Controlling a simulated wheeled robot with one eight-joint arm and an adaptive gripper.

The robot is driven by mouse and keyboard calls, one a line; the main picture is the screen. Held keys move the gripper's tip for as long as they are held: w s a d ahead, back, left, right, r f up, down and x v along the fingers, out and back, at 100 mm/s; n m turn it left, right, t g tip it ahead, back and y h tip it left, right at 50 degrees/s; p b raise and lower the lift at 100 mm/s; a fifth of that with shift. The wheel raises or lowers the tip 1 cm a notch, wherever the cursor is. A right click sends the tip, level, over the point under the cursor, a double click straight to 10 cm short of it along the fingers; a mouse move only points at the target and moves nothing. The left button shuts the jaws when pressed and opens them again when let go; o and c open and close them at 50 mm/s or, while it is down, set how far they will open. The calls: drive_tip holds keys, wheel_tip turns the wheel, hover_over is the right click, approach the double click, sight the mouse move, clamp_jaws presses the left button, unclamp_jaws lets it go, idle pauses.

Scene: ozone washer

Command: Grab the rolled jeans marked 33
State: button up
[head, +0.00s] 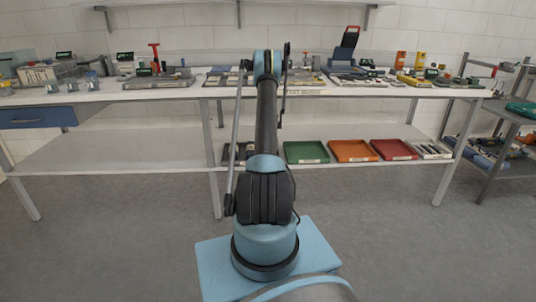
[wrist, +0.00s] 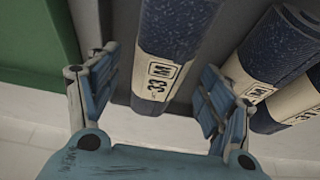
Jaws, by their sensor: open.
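The rolled jeans marked 33 (wrist: 174,38) are a dark blue roll with a cream band reading "33" and "M". They fill the upper middle of the wrist view, their banded end towards me. My gripper (wrist: 160,78) is open and empty, one blue finger on each side of the banded end in the picture. Gaps show on both sides; I cannot tell how deep the roll sits between the fingers. In the head view my arm blocks the middle, and I cannot make out the gripper or the roll there.
More dark blue rolls with cream bands (wrist: 268,60) lie close to my right finger. A green surface (wrist: 22,45) is at the left. In the head view, green (head: 306,152), orange (head: 353,151) and red (head: 394,149) trays stand on the lower shelf (head: 120,148), whose left part is clear.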

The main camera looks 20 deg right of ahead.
drive_tip(key=shift+x, duration=1.1)
drive_tip(key=c, duration=1.4)
